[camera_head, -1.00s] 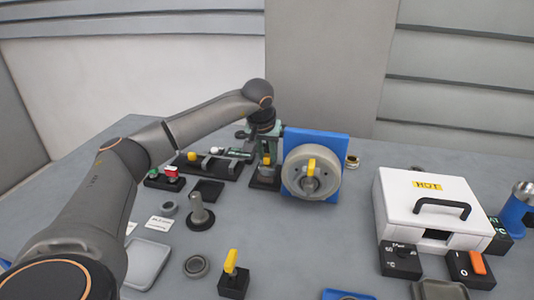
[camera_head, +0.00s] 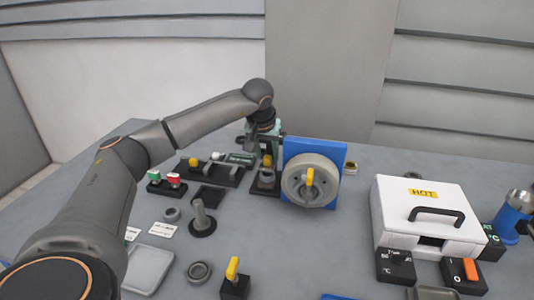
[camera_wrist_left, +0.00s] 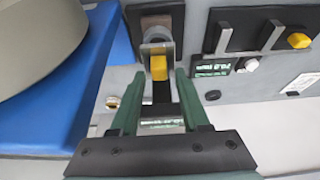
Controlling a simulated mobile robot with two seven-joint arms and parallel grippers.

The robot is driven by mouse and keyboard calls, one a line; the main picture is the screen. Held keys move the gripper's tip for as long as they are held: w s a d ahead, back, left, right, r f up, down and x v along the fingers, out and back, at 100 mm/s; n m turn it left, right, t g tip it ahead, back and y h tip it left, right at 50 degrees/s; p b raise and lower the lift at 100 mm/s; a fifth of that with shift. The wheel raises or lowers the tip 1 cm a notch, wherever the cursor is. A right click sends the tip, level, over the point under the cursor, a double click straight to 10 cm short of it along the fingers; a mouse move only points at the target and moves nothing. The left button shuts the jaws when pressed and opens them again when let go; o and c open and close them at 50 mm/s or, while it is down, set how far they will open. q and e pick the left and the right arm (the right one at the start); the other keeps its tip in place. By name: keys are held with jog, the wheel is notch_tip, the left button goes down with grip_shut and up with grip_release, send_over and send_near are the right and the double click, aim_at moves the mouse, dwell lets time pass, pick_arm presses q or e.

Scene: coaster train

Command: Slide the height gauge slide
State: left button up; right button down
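The height gauge is a dark upright stand with a black base (camera_head: 264,190), left of the blue wheel panel. Its slide carries a yellow knob (camera_head: 267,160); in the left wrist view the yellow knob (camera_wrist_left: 158,67) sits on a metal bracket (camera_wrist_left: 157,47). A grey round piece (camera_head: 266,177) stands below the slide. My left gripper (camera_head: 265,140) is at the gauge from above. In the wrist view its two green fingers (camera_wrist_left: 158,80) stand either side of the yellow knob, with gaps beside it. My right gripper is not in view.
The blue panel (camera_head: 335,160) with a grey wheel (camera_head: 295,185) stands close right of the gauge. A black rail unit (camera_head: 212,170) lies left. A peg stand (camera_head: 201,215) and a yellow lever (camera_head: 233,268) are nearer. A white HOT box (camera_head: 400,205) is right.

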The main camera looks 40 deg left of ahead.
pick_arm(q)
jog(key=shift+o, duration=0.5)
jog(key=shift+f, duration=0.15)
jog(key=v, duration=1.2)
jog(key=shift+r, duration=0.25)
jog(key=shift+s, duration=0.1)
